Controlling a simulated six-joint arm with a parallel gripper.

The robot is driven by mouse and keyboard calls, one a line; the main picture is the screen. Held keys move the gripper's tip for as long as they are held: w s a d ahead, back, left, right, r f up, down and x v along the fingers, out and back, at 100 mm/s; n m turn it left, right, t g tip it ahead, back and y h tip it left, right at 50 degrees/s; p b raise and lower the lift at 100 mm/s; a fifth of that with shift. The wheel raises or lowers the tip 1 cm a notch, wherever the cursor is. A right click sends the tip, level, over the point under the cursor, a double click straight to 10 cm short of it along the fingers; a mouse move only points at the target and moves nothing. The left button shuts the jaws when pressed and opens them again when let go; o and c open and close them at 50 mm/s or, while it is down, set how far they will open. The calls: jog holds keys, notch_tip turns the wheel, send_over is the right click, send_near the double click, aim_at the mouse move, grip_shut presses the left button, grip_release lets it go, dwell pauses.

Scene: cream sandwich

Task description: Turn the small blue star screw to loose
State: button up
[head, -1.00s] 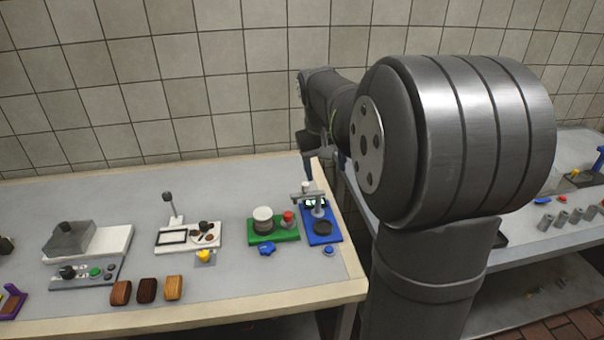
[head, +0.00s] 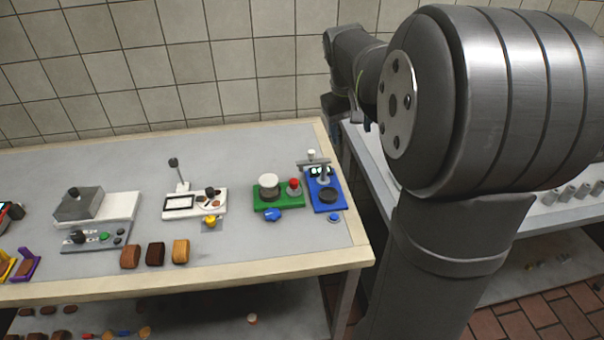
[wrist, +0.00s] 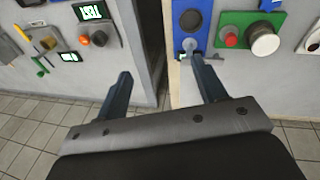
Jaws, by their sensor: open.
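A small blue star-shaped piece (head: 272,214) lies on the grey table just in front of the green base (head: 292,204). A blue piece, likely the same one, is cut by the top edge of the wrist view (wrist: 270,4). A smaller round blue piece (head: 333,218) sits in front of the blue device (head: 328,203). My gripper (wrist: 161,78) is open and empty in the wrist view, over the gap between two tables. Its right finger overlaps the far end of the blue device in the picture. In the head view the fingers are mostly hidden by my arm.
The green base carries a white cylinder (head: 269,186) and a red button (head: 294,184). The blue device has an upright post with a crossbar (head: 314,164). A yellow knob (head: 210,222) and several brown blocks (head: 155,253) stand further left. The table front right is clear.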

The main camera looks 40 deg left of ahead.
jog(key=s+a+f+m+y, duration=0.1)
jog(key=s+a+f, duration=0.15)
jog(key=s, duration=0.25)
jog(key=s+a+f+y, duration=0.1)
jog(key=s+a, duration=0.2)
jog(key=s, duration=0.2)
jog(key=m+y, duration=0.1)
jog(key=m, duration=0.1)
send_near(273, 214)
jog(key=x, duration=0.7)
jog(key=shift+a+f, duration=0.15)
jog(key=shift+f, duration=0.15)
jog(key=c, duration=1)
jog(key=shift+o, duration=0.2)
jog(key=shift+n, duration=0.3)
jog(key=shift+w+n+g+y, duration=0.1)
jog(key=shift+n+g+y, duration=0.3)
jog(key=shift+n, duration=1)
